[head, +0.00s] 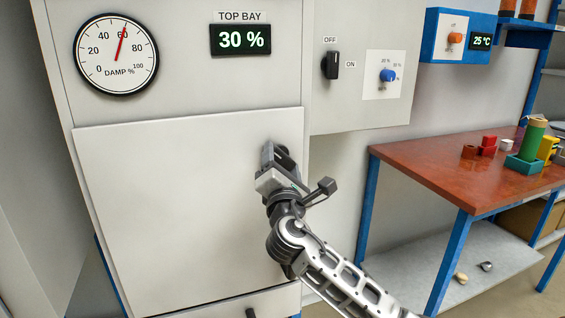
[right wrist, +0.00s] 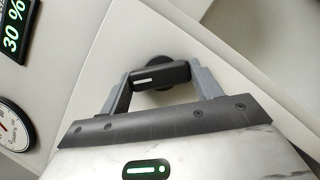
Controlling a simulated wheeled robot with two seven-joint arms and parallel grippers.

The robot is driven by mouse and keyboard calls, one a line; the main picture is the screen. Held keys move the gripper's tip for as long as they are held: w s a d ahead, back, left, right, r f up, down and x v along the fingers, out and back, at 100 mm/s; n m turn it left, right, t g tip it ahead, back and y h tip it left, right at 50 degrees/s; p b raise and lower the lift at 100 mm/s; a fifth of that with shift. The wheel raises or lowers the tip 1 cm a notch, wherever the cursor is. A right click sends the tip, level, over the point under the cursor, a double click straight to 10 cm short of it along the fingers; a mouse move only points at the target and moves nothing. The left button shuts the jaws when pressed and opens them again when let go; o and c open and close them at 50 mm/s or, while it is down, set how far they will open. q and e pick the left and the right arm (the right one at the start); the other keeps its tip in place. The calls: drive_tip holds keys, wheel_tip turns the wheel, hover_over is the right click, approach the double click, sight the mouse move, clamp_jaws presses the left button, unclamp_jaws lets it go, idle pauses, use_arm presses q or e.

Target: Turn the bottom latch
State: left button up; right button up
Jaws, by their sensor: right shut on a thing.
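A black latch knob (right wrist: 160,75) with a white mark sits on the light door in the right wrist view. My right gripper (right wrist: 162,78) is shut on this knob, one grey finger on each side. In the head view my right gripper (head: 278,158) is at the right edge of the large closed door (head: 180,210) and mostly hides the knob. Another black latch or handle (head: 250,313) shows at the bottom edge of the head view, on the panel below, partly cut off. I cannot tell which one is called the bottom latch. My left gripper is not in view.
Above the door are a damp dial (head: 116,54) and a TOP BAY display (head: 241,39) reading 30 %. A black OFF/ON switch (head: 331,65) and a blue knob (head: 387,75) are to the right. A red-topped table (head: 430,170) with several small objects stands at right.

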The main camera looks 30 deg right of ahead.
drive_tip(key=m, duration=0.1)
drive_tip(key=m+g+p, duration=0.1)
drive_tip(key=m, duration=0.1)
drive_tip(key=shift+a+r+m, duration=0.1)
drive_tip(key=shift+r+m, duration=0.1)
drive_tip(key=shift+m, duration=0.1)
drive_tip(key=m+g+p, duration=0.1)
drive_tip(key=m, duration=0.1)
drive_tip(key=shift+r+m+g, duration=0.1)
drive_tip(key=shift+m+g, duration=0.2)
drive_tip(key=shift+m, duration=0.1)
drive_tip(key=m+g+p, duration=0.1)
drive_tip(key=m+p, duration=0.1)
drive_tip(key=shift+m, duration=0.4)
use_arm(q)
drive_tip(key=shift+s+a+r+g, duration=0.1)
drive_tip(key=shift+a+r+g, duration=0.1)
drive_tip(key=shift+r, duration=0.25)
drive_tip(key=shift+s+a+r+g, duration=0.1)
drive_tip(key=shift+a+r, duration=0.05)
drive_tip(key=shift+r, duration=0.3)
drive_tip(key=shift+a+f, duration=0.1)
use_arm(e)
drive_tip(key=shift+m, duration=0.4)
drive_tip(key=o, duration=1)
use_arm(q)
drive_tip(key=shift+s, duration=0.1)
